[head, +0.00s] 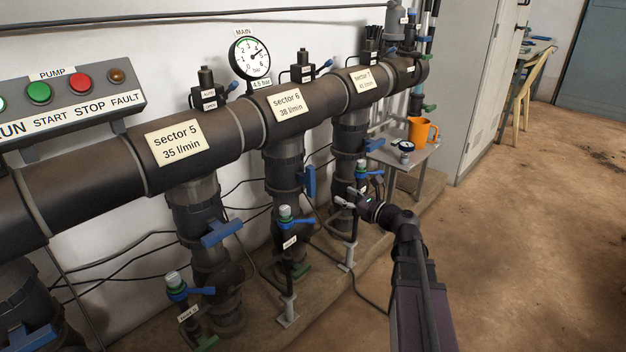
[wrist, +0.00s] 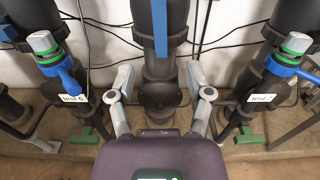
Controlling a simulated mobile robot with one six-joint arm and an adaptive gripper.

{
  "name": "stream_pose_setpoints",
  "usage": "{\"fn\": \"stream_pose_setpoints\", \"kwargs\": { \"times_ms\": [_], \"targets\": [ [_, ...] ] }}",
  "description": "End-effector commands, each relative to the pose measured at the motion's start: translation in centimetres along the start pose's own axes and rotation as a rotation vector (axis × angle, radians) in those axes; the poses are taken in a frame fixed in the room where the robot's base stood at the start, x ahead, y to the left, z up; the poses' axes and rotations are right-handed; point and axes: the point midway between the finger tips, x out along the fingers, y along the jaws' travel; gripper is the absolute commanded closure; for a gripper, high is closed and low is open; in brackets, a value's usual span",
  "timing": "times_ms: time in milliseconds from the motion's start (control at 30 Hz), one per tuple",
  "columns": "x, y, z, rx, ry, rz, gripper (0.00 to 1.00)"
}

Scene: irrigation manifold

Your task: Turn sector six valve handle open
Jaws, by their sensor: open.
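The sector 6 label (head: 288,103) is on the main pipe. Below it, a drop pipe carries a blue valve handle (head: 309,180), which points up and down along the pipe. In the wrist view the blue handle (wrist: 161,28) shows at top centre, cut off by the edge, on the middle drop pipe. My gripper (head: 347,202) is to the right of and in front of that pipe in the head view. In the wrist view my gripper (wrist: 159,82) has its fingers spread, below the handle and apart from it, with nothing visible between them but the pipe behind.
The test 6 valve (wrist: 55,65) stands left of my gripper and the test 7 valve (wrist: 282,70) right; both have blue levers. The sector 5 handle (head: 222,232) lies across its pipe. A small table (head: 412,153) holds an orange mug (head: 422,130).

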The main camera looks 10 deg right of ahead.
Motion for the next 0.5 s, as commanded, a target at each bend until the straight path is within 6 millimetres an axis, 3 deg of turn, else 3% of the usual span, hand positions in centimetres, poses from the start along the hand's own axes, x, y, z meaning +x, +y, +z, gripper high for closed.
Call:
{"fn": "stream_pose_setpoints", "kwargs": {
  "times_ms": [267,500],
  "targets": [
    [0.9,0.0,0.0,0.0,0.0,0.001,0.34],
    [3.5,-0.1,0.0,0.0,0.0,0.002,0.34]
  ]
}}
